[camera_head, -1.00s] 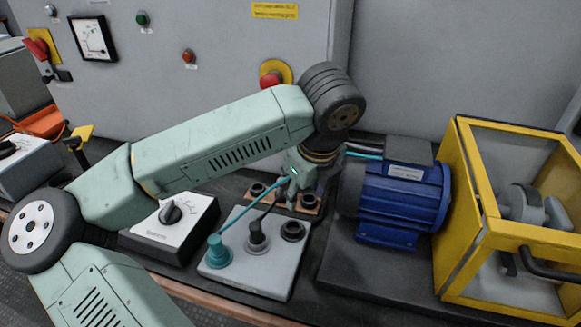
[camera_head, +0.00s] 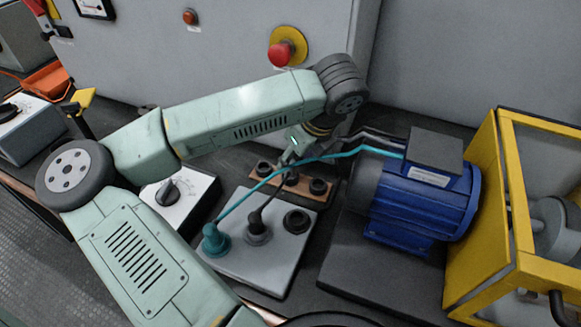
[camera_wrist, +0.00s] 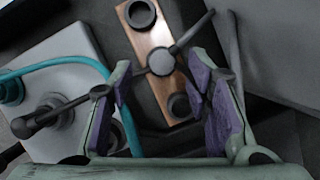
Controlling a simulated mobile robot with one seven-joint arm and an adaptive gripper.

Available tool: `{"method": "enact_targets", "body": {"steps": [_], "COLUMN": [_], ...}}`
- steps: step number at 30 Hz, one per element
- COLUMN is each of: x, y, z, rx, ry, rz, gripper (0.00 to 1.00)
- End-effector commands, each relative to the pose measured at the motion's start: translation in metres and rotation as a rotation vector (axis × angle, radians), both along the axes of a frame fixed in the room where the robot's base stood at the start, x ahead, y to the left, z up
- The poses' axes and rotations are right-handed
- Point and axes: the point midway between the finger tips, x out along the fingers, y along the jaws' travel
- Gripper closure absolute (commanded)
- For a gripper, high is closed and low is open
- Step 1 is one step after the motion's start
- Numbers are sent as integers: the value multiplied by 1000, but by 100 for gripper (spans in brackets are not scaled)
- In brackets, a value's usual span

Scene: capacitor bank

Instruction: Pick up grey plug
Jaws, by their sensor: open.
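The grey plug (camera_head: 258,232) is dark, stands upright in the middle of the light grey box (camera_head: 237,261) and has a dark cable. It also shows in the wrist view (camera_wrist: 52,110), at the left and outside the fingers. A teal plug (camera_head: 215,240) with a teal cable stands to its left. An empty-looking socket (camera_head: 297,221) is to its right. My gripper (camera_head: 290,160) is open above the copper strip (camera_head: 304,190), behind the grey plug. In the wrist view, my gripper (camera_wrist: 160,68) has its fingers either side of the strip's round middle fitting (camera_wrist: 162,61).
A blue motor (camera_head: 418,205) on a dark plate stands to the right, beside a yellow-framed box (camera_head: 508,190). A white-topped dial box (camera_head: 182,196) is at the left. Cables run from the plugs towards the motor. The grey cabinet (camera_head: 220,60) closes off the back.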

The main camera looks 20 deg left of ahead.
Motion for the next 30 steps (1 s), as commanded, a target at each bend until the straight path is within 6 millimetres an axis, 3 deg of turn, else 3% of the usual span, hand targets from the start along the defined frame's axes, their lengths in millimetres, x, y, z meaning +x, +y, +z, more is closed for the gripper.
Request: {"method": "enact_targets", "body": {"steps": [9,17,30], "x": [8,9,9], "y": [13,14,14], "z": [-37,-41,-41], "rx": [-3,-2,-2], "ry": [0,0,0], "rz": [1,-2,-2], "gripper": [55,55,85]}}
